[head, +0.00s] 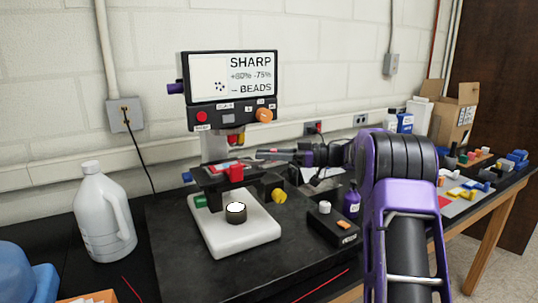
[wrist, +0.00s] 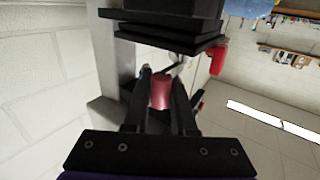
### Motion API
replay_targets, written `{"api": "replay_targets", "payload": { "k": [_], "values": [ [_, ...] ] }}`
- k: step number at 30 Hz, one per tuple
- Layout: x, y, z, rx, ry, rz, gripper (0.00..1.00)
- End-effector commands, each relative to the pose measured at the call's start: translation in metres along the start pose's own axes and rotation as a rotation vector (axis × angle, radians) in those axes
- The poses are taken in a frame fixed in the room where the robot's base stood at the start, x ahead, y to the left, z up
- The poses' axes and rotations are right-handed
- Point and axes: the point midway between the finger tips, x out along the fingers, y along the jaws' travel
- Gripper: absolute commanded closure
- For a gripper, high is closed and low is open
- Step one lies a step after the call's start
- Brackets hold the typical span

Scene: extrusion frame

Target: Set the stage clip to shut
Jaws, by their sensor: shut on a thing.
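The microscope stage (head: 214,187) is a dark plate under the screen, with a red clip piece (head: 236,173) on it. My gripper (head: 260,154) reaches in from the right just above the stage. In the wrist view, my gripper's two dark fingers (wrist: 161,98) are shut on a dull red rounded piece (wrist: 160,92). It appears to be part of the stage clip, but the head view is too small to confirm this. Dark stacked plates (wrist: 165,30) lie close beside the fingertips, with another red piece (wrist: 217,60) next to them. I cannot tell the clip's exact position.
A white base (head: 240,240) carries a dark round part (head: 236,214). A white jug (head: 103,215) stands left and a black control box (head: 333,226) right. The front mat is clear.

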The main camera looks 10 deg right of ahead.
Motion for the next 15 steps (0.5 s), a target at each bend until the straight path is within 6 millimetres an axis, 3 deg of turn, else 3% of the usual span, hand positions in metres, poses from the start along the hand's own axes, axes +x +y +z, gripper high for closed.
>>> {"api": "replay_targets", "payload": {
  "k": [1,13,14,15],
  "values": [
    [0.0069,-0.0034,-0.0023,-0.001,0.006,-0.021,1.0],
    [0.007,-0.0034,-0.0038,-0.004,0.008,-0.025,1.0],
    [0.007,-0.0034,-0.0039,-0.004,0.008,-0.025,0.71],
    [0.0065,-0.0031,-0.0039,-0.004,0.008,-0.024,0.63]
  ]
}}
